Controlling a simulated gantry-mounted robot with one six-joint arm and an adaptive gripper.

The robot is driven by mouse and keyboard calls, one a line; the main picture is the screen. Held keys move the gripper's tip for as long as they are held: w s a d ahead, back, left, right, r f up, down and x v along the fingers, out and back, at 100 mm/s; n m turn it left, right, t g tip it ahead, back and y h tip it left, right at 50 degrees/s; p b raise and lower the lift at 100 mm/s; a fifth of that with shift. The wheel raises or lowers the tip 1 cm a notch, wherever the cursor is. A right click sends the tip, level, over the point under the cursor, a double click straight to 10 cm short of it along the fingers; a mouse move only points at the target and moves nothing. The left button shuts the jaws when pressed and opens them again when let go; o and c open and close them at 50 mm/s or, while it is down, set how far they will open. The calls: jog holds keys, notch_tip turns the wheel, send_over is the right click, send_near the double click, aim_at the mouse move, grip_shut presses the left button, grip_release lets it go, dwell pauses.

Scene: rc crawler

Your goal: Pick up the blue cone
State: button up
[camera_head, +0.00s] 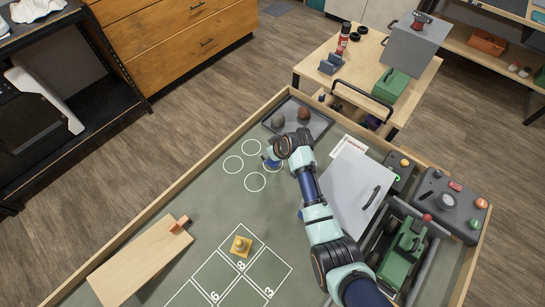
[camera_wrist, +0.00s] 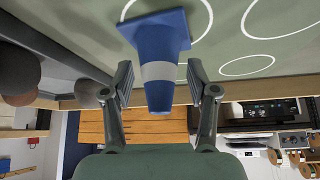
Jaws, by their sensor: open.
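The blue cone (camera_wrist: 157,45) with a white band stands upright on the green mat, on a white circle, and its tip points down the wrist view. In the head view only a bit of the blue cone (camera_head: 270,161) shows beside my gripper, which hides the rest. My gripper (camera_wrist: 162,80) is open, with one finger on each side of the cone's upper part. Gaps show between the fingers and the cone. In the head view my gripper (camera_head: 277,153) is over the circles near the mat's far end.
A dark tray (camera_head: 322,119) with brown and grey rocks lies just beyond my gripper. A grey-white box (camera_head: 349,190) stands to the right. A yellow piece (camera_head: 241,245) sits on the numbered grid, and a wooden ramp (camera_head: 135,262) lies at left. Other circles are empty.

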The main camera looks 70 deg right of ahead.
jog(key=c, duration=1.1)
jog(key=shift+r, duration=0.1)
